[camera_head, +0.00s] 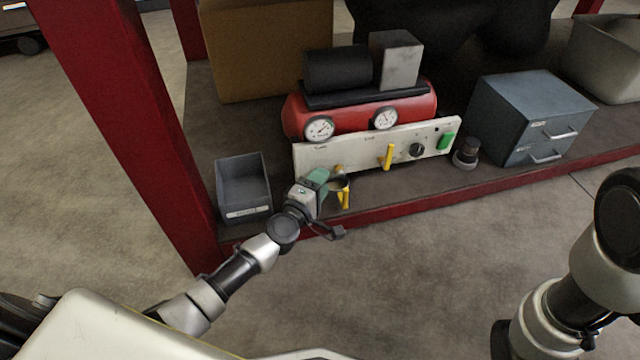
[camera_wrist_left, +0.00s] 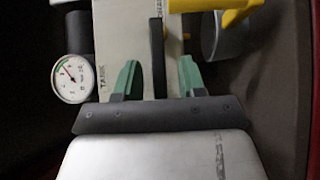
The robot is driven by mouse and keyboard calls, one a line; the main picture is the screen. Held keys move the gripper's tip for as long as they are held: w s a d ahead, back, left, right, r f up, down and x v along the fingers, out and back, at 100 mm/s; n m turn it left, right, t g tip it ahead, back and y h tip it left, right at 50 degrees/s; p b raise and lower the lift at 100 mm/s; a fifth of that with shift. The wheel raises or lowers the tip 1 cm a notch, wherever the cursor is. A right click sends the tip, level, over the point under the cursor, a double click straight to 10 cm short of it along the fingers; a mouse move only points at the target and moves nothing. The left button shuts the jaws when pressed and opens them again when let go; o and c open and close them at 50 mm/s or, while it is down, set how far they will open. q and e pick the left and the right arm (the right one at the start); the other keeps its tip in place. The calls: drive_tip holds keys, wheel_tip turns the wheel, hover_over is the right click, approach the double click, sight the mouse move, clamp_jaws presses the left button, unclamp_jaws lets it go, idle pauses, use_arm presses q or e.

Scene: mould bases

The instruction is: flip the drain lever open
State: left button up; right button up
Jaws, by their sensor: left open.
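My left gripper (camera_head: 334,184) is open in front of the left part of the compressor's white panel (camera_head: 320,157). In the left wrist view its two green fingers (camera_wrist_left: 157,76) are spread, with a dark upright bar between them that I cannot identify. A yellow lever (camera_head: 344,197) hangs low right beside the gripper, partly hidden by it. Yellow also shows at the top right of the left wrist view (camera_wrist_left: 232,14), beyond the fingers. A second yellow lever (camera_head: 387,157) stands on the panel further right. The panel lettering is too small to tell which is the drain lever.
The red compressor tank (camera_head: 355,112) has two gauges. A black knob (camera_head: 416,150) and a green switch (camera_head: 446,141) sit on the panel's right. A grey bin (camera_head: 243,187) is left, a blue-grey drawer cabinet (camera_head: 530,112) right. A red shelf edge (camera_head: 440,196) runs in front; a red post (camera_head: 130,110) stands left.

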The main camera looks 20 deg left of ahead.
use_arm(q)
drive_tip(key=shift+c, duration=0.3)
clamp_jaws()
